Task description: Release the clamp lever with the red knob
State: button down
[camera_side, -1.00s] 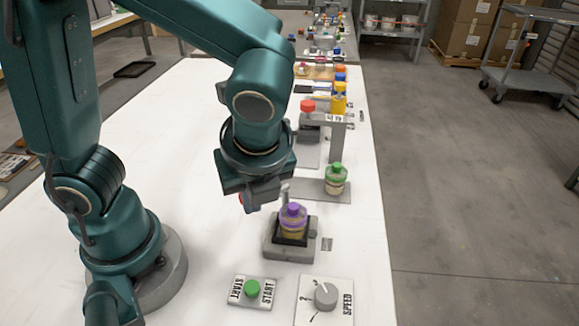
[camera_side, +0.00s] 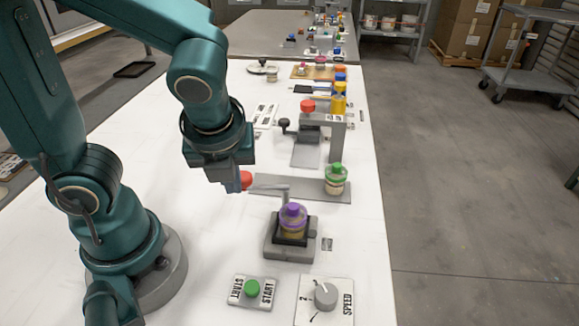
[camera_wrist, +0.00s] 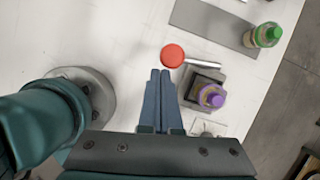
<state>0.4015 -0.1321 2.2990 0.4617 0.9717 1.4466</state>
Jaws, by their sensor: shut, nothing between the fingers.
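The red knob (camera_side: 246,180) is on the end of the clamp lever (camera_side: 268,187), a grey bar that reaches left from the clamp post. The clamp stands at a grey base (camera_side: 276,252) that holds a purple-capped bottle (camera_side: 292,219). The wrist view also shows the red knob (camera_wrist: 172,55), the lever (camera_wrist: 203,63) and the purple-capped bottle (camera_wrist: 212,96). My gripper (camera_side: 236,187) is shut and empty, right beside the knob on its left. In the wrist view, the closed fingertips (camera_wrist: 160,73) are just below the knob; I cannot tell whether they touch it.
A green-capped bottle (camera_side: 335,179) stands on a grey plate behind the clamp. A green START button (camera_side: 252,288) and a SPEED dial (camera_side: 326,296) are in front. A grey stand with a red knob (camera_side: 308,106) is farther back.

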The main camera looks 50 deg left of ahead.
jog(key=shift+a, duration=0.3)
jog(key=shift+d, duration=0.1)
dwell(0.4)
jog(key=s+d+r, duration=0.4)
jog(key=s+r, duration=0.2)
jog(key=r, duration=0.3)
jog(key=w+a+f+n+t+h, duration=0.1)
jog(key=w+n+h, duration=0.1)
jog(key=n, duration=1)
jog(key=w+a+f+n+t+h, duration=0.1)
jog(key=w+f+n+t, duration=0.1)
jog(key=n, duration=1)
jog(key=shift+w+f+h, duration=0.15)
jog(key=shift+w+h, duration=0.2)
jog(key=shift+h, duration=0.05)
